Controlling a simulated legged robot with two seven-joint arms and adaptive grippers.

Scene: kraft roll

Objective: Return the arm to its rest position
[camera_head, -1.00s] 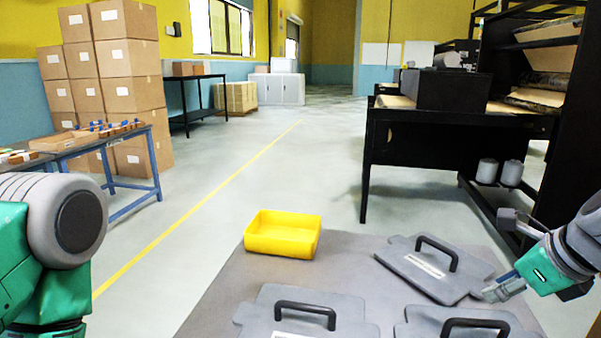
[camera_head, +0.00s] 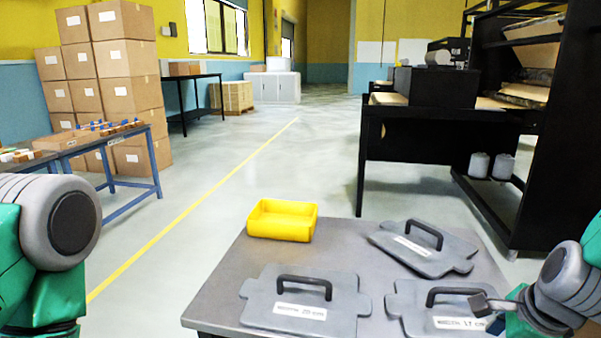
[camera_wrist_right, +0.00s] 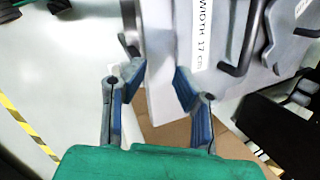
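My right gripper (camera_head: 488,308) is at the right front of the grey table (camera_head: 335,235), by the right edge of a grey plate with a black handle (camera_head: 415,308). In the right wrist view my right gripper (camera_wrist_right: 155,75) has its blue fingers spread, with nothing clearly held between them. The plate's label, reading "WIDTH 17 cm" (camera_wrist_right: 200,35), shows beyond the right finger. My left arm shows at the left edge of the head view; its gripper is out of view.
Two more handled plates lie on the table, one front left (camera_head: 265,310) and one at the back right (camera_head: 390,245). A yellow bin (camera_head: 282,222) sits at the back left. A black rack (camera_head: 540,150) stands at the right. Open floor lies left of the table.

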